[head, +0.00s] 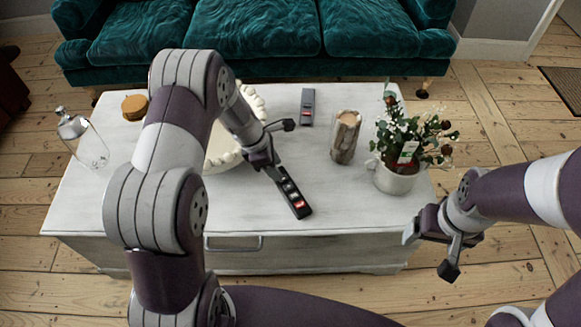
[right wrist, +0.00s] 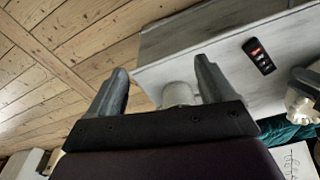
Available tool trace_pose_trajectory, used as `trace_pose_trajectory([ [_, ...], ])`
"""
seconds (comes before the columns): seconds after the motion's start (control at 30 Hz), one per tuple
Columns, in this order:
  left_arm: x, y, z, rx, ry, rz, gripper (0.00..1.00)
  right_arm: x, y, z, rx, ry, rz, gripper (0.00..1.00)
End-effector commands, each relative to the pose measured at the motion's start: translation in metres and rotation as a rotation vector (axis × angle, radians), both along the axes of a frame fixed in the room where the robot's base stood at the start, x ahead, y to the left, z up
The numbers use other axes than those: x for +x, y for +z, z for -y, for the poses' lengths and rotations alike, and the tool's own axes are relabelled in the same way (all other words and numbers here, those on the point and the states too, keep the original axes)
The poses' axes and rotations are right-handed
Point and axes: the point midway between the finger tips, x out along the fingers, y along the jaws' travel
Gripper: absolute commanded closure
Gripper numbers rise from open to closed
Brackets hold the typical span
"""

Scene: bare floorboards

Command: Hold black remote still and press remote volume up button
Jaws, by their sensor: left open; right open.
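The black remote (head: 294,200) lies flat on the white table near its front edge, with red and pale buttons on top. It also shows in the right wrist view (right wrist: 258,55). My left gripper (head: 281,149) is open at the remote's far end. One finger overlaps that end in the head view; I cannot tell whether it touches. The other finger is apart, up and to the right. My right gripper (head: 429,251) is open and empty, off the table's right front corner, well apart from the remote. Its two fingers show in the right wrist view (right wrist: 165,85). The volume up button cannot be told apart.
A grey remote (head: 307,106) lies further back. A candle-like wooden holder (head: 345,137) and a potted plant (head: 398,178) stand at the right. A cream scalloped bowl (head: 222,155) is partly behind my left arm. A glass jar (head: 88,145) and brown coasters (head: 134,106) are left.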

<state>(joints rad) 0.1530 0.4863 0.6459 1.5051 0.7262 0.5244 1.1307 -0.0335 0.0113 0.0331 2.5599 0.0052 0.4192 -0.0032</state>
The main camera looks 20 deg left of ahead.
Motion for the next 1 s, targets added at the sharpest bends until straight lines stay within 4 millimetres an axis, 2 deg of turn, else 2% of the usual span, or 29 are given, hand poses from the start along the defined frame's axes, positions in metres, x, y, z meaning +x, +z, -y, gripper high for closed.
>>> trace_pose_trajectory([
  [0.1,0.0,0.0,0.0,-0.001,0.018,-0.005,0.57,-0.004,-0.02,-0.027,-0.007,0.114,-0.078,0.17],
  [0.17,0.0,0.001,0.0,-0.001,0.017,-0.005,0.57,0.013,-0.035,-0.054,-0.015,0.211,-0.109,0.17],
  [0.3,0.0,0.001,0.0,-0.001,0.014,-0.004,0.57,0.058,-0.076,-0.136,-0.039,0.443,-0.151,0.17],
  [0.4,0.0,0.001,0.0,-0.001,0.014,-0.004,0.57,0.079,-0.104,-0.193,-0.052,0.58,-0.158,0.17],
  [0.5,0.0,0.001,0.0,0.0,0.014,-0.004,0.57,0.096,-0.121,-0.234,-0.056,0.667,-0.148,0.17],
  [0.6,0.0,0.001,0.0,0.0,0.013,-0.004,0.57,0.115,-0.122,-0.254,-0.05,0.699,-0.122,0.17],
  [0.73,0.0,0.001,0.0,0.0,0.013,-0.004,0.57,0.13,-0.114,-0.263,-0.044,0.717,-0.097,0.17],
  [0.87,0.0,0.001,0.0,0.0,0.013,-0.004,0.57,0.126,-0.136,-0.26,-0.05,0.726,-0.114,0.17],
  [1.0,0.0,0.001,0.0,0.001,0.012,-0.004,0.57,0.126,-0.171,-0.26,-0.05,0.725,-0.114,0.17],
])
